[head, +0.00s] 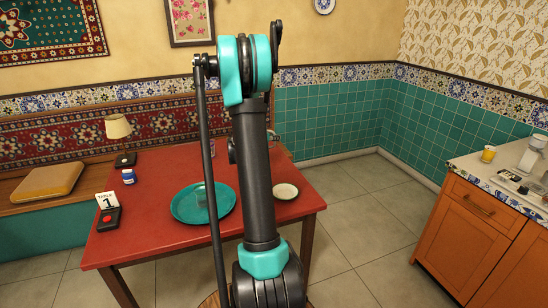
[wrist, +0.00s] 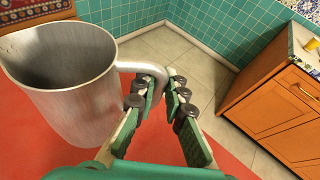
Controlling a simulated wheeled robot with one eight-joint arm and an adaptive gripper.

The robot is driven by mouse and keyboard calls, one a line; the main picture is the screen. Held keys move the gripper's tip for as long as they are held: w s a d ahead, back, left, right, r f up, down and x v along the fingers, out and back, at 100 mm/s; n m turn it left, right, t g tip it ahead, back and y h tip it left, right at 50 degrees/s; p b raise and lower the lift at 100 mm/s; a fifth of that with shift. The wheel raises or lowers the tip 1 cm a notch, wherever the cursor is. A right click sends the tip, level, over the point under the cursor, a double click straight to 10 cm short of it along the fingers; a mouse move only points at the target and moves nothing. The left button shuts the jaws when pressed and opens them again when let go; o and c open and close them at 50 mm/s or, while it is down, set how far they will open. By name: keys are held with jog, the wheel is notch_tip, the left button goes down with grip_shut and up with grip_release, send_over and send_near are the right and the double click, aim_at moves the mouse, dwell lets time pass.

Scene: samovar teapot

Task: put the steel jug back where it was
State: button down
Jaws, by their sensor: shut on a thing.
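The steel jug (wrist: 75,85) is a brushed metal jug with an open top, at the left of the wrist view. My gripper (wrist: 162,90) is shut on its handle, which runs into the space between the two green padded fingers. The jug looks roughly upright and empty as far as I can see inside. The red table (wrist: 145,150) lies below it; I cannot tell whether the jug touches it. In the head view my own arm hides the gripper and most or all of the jug, over the back right part of the red table (head: 160,165).
An orange cabinet (head: 475,225) stands at the right, across open floor.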

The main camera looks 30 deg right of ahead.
jog(key=shift+f, duration=4.6)
jog(key=shift+f, duration=0.15)
jog(key=c, duration=1.6)
grip_release()
